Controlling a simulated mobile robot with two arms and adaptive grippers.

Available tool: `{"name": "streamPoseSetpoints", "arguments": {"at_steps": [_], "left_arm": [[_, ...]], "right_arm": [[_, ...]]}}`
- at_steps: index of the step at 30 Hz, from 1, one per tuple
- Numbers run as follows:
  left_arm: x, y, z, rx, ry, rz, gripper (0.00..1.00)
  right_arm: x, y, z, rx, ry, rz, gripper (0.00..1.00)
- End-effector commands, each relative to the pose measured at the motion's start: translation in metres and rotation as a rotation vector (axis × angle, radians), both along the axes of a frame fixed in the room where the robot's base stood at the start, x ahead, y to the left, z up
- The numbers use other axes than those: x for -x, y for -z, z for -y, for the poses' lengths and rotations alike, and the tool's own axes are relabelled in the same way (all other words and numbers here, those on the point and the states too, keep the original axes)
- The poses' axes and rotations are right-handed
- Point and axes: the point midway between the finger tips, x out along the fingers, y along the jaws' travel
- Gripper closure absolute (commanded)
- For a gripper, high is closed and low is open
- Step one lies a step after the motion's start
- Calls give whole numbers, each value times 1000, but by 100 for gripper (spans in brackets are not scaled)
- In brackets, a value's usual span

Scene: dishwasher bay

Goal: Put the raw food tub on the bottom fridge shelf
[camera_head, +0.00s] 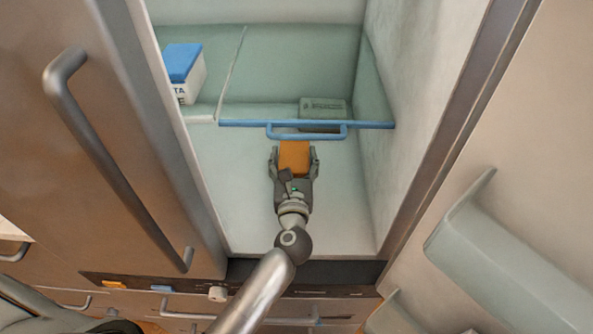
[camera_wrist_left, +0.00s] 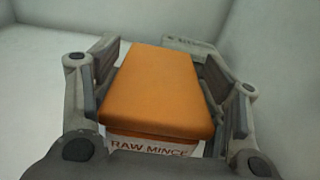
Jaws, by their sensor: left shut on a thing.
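The raw food tub has an orange lid (camera_head: 294,158) and a white body marked "RAW MINCE", which shows in the left wrist view (camera_wrist_left: 158,90). My left gripper (camera_head: 294,164) is shut on the tub, with one finger on each side of it. It holds the tub inside the fridge, over the pale bottom shelf (camera_head: 345,215). I cannot tell whether the tub touches the shelf. My right gripper does not show.
A glass shelf with a blue front rail (camera_head: 240,123) is just beyond the tub. A blue-lidded white tub (camera_head: 187,85) stands at upper left. A grey-green block (camera_head: 322,108) shows at the back. The open fridge door (camera_head: 510,265) is at right.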

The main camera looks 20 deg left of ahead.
Motion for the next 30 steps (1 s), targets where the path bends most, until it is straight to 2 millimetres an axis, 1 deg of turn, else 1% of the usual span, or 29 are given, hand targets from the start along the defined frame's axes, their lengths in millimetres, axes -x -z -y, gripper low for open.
{"name": "streamPoseSetpoints", "arguments": {"at_steps": [1, 5, 8, 10, 13, 16, 22, 26, 27, 30], "left_arm": [[-4, 4, 2, -1, 1, 3, 70], [-9, 10, 3, -1, 0, 3, 70], [-15, 19, 5, -2, 1, 3, 70], [-14, 31, 4, -5, 1, 0, 70], [-14, 41, 5, -4, 1, 2, 70], [-14, 45, 5, -1, 0, 4, 70], [-13, 45, 5, 1, 0, 3, 70], [-13, 49, 5, 1, 0, 3, 70], [-13, 49, 5, 1, 0, 0, 29], [-13, 49, 5, 1, 0, 0, 16]], "right_arm": [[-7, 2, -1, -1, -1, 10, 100], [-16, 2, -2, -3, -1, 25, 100], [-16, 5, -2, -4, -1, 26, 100], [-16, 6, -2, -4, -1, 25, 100], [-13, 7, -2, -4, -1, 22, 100], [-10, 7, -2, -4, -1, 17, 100], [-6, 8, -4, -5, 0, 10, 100], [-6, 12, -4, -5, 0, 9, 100], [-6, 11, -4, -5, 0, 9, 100], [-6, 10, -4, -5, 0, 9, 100]]}}
